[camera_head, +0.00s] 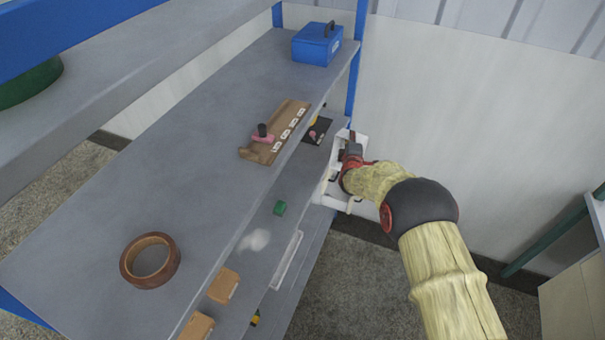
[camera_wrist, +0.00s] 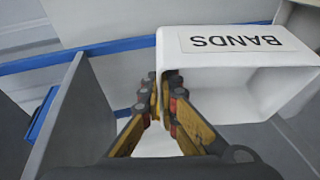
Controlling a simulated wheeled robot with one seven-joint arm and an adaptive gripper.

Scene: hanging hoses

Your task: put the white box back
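The white box (camera_wrist: 245,100) has a "BANDS" label, which reads upside down in the wrist view. Its open side faces the wrist camera, and its inside looks empty. My gripper (camera_wrist: 164,85) has its fingers close together on the box's left wall edge, and they appear to pinch it. In the head view the white box (camera_head: 328,194) is at the right edge of the shelf unit. There my gripper (camera_head: 349,152) and arm cover part of it.
The grey shelf (camera_head: 150,160) carries a blue box (camera_head: 317,44), a wooden board (camera_head: 276,131) and a brown ring (camera_head: 150,260). A lower shelf holds a green block (camera_head: 280,208) and brown boxes (camera_head: 223,286). A blue post (camera_head: 357,60) stands at the far end.

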